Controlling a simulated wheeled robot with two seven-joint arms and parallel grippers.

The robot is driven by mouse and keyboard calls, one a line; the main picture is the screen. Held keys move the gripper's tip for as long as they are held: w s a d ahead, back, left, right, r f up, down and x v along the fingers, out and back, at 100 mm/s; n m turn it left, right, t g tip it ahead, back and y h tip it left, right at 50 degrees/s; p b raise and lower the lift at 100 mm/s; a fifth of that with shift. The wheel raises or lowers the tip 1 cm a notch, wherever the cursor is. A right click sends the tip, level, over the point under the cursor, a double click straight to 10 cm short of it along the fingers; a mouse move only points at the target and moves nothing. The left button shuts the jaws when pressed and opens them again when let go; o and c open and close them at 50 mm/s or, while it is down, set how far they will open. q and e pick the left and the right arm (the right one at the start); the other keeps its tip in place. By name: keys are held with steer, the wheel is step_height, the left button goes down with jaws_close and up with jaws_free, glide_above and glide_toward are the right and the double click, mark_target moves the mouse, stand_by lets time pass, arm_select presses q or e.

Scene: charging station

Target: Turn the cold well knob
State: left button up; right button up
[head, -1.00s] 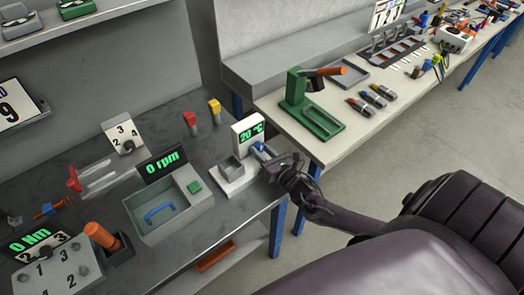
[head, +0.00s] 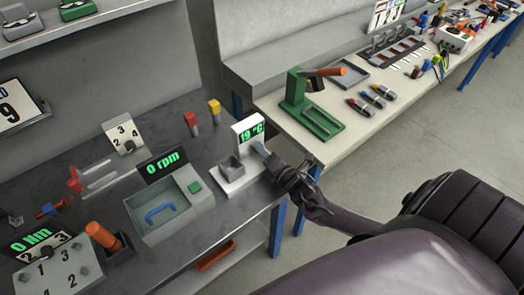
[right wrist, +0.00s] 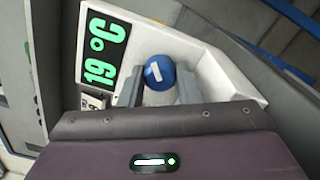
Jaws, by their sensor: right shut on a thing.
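The cold well is a white unit (head: 232,182) near the right end of the dark bench, with a small grey well (head: 231,166) in front. Its display (head: 251,132) reads 19 °C in green; the same display (right wrist: 103,52) shows large in the right wrist view. The round blue knob (right wrist: 157,70) has a white mark that sits slanted. My right gripper (head: 266,155) reaches in from the right. In the right wrist view its two grey fingers (right wrist: 159,91) stand on either side of the knob, shut on it. In the head view the knob is mostly hidden. My left gripper is out of view.
Red and yellow knobs (head: 214,106) are behind. A green press (head: 305,105) stands on the pale bench to the right.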

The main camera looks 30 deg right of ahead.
steer(key=m, duration=0.4)
steer(key=shift+m, duration=2.3)
steer(key=o, duration=1)
steer(key=shift+c, duration=0.2)
steer(key=shift+s, duration=0.1)
steer(key=shift+f, duration=0.15)
